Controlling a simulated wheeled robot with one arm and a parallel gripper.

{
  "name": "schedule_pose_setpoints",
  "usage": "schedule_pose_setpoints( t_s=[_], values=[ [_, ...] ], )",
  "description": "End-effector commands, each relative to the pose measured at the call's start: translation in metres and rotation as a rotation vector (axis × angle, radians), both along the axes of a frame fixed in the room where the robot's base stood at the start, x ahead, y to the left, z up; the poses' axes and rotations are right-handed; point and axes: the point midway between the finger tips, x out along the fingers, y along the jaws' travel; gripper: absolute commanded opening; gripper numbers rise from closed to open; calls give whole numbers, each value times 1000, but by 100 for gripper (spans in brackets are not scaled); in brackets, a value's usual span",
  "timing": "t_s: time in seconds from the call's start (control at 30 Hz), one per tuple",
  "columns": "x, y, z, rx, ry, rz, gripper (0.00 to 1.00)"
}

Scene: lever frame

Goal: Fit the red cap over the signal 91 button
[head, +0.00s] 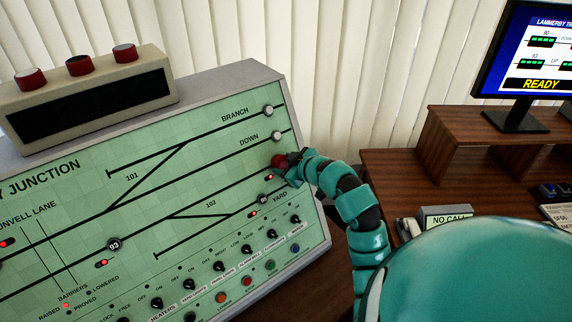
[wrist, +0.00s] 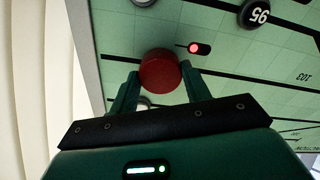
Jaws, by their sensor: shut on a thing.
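The red cap (head: 279,160) is between the fingers of my gripper (head: 285,170), at the right side of the green panel (head: 60,215). In the wrist view the cap (wrist: 160,70) shows its round red face between the two fingertips (wrist: 158,80), which are shut on it. It is in front of or against the panel, beside a lit red lamp (wrist: 195,48). I cannot tell if it touches the panel or sits on a button. No number 91 is readable; any button behind the cap is hidden.
A button numbered 95 (wrist: 258,14) is close by. White buttons stand at the BRANCH (head: 267,110) and DOWN (head: 277,136) line ends. Switches line the lower panel. A box (head: 90,97) with three red tops sits above. A desk (head: 400,170) with a monitor (head: 530,60) is right.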

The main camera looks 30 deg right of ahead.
Motion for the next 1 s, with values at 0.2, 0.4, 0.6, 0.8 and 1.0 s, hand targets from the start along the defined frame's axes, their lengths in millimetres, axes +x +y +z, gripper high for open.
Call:
schedule_pose_setpoints(
  t_s=[0.2, 0.4, 0.6, 0.8, 1.0],
  values=[
    [0, 0, -1, 0, 0, -1, 26],
    [0, -1, -2, 0, 0, -1, 26],
    [0, -1, -2, 0, 1, 0, 26],
    [0, -1, -2, 0, 0, 0, 59],
    [0, -1, -2, 0, 0, 0, 72]
  ],
)
